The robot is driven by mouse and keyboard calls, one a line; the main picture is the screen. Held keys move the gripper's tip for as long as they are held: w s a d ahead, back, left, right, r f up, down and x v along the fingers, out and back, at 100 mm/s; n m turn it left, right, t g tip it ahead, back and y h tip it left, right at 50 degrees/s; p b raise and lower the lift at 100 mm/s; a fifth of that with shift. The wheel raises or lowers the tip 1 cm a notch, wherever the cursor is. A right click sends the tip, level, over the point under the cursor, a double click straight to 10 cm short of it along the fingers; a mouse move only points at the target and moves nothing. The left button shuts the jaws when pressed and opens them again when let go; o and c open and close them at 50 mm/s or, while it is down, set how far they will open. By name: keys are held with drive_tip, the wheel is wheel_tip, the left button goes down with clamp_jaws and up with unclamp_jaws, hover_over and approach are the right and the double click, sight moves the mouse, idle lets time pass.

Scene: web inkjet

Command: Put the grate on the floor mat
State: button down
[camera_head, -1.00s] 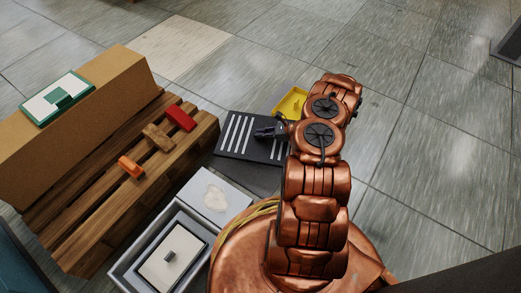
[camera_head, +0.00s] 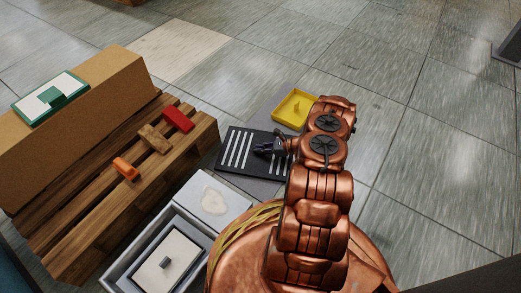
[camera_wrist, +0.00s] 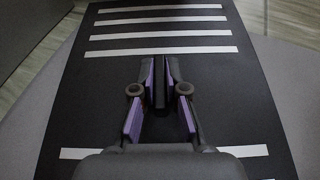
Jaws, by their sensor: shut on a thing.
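The grate (camera_head: 262,171) is a flat black plate with white stripes; it also fills much of the wrist view (camera_wrist: 160,67). My gripper (camera_head: 264,149) reaches in from the right over its middle. In the wrist view my gripper (camera_wrist: 159,97) has its purple-padded fingers closed around a thin dark upright piece on the plate. The grey floor mat (camera_head: 258,187) lies beneath the grate and shows past its edges. I cannot tell whether the grate touches the mat or hangs just above it.
A yellow tray (camera_head: 294,107) sits on the mat's far end. A wooden pallet (camera_head: 100,215) with small blocks and a cardboard box (camera_head: 90,90) stands left. A grey bin (camera_head: 125,272) holding a white panel is at lower left.

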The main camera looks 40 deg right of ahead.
drive_tip(key=shift+f, duration=0.1)
drive_tip(key=c, duration=1.2)
unclamp_jaws()
